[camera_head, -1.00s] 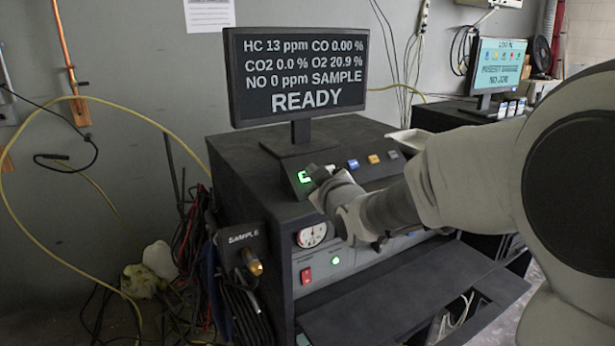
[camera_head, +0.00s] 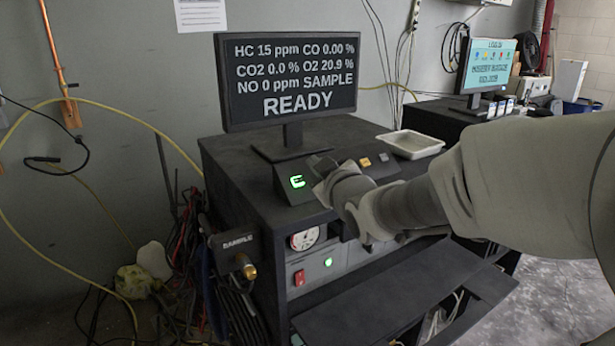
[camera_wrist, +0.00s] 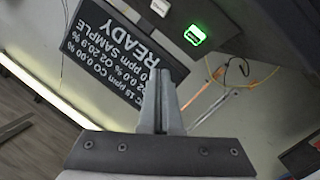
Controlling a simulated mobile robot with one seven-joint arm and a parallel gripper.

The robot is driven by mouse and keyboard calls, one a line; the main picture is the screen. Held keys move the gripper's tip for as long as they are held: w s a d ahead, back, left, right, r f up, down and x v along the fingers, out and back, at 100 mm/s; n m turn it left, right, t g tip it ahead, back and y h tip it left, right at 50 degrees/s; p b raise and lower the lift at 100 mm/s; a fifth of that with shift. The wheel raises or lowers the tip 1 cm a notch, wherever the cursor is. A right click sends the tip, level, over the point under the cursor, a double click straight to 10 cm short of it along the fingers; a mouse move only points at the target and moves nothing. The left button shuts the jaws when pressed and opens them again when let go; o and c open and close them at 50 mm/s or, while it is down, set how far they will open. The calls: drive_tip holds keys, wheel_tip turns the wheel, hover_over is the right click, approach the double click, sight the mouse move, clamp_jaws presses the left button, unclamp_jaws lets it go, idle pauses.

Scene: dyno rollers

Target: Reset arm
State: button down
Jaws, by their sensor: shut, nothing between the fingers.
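My gripper (camera_head: 322,168) reaches in from the right and is at the front top edge of the black analyzer cabinet (camera_head: 240,165), just right of the green-lit button (camera_head: 297,181). Its fingers (camera_wrist: 161,85) are together and empty in the wrist view. That view shows the green-lit button (camera_wrist: 195,35) above the fingers, apart from them in the picture. The monitor (camera_head: 290,80) on the cabinet reads READY; it appears turned over in the wrist view (camera_wrist: 110,50). My arm hides part of the button row and front panel.
A pale tray (camera_head: 410,144) lies on the cabinet top, close behind my arm. An open black shelf (camera_head: 380,305) juts out below. Cables and a SAMPLE holder (camera_head: 235,240) are at the left. A second monitor (camera_head: 487,67) stands back right.

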drive_tip(key=s+d+f+m+g+h, duration=0.2)
drive_tip(key=s+d, duration=0.3)
drive_tip(key=s, duration=0.5)
drive_tip(key=s+d+f+m+g+h, duration=0.2)
drive_tip(key=s+d+f+m+g, duration=0.1)
drive_tip(key=s, duration=0.7)
drive_tip(key=s+d+f+m+g+h+p, duration=0.1)
drive_tip(key=s+d+m+g, duration=0.4)
drive_tip(key=s, duration=0.6)
wheel_tip(320, 180, down, 2)
drive_tip(key=shift+d+f+m+h, duration=0.1)
drive_tip(key=shift+d+m+h, duration=0.35)
drive_tip(key=shift+d, duration=0.6)
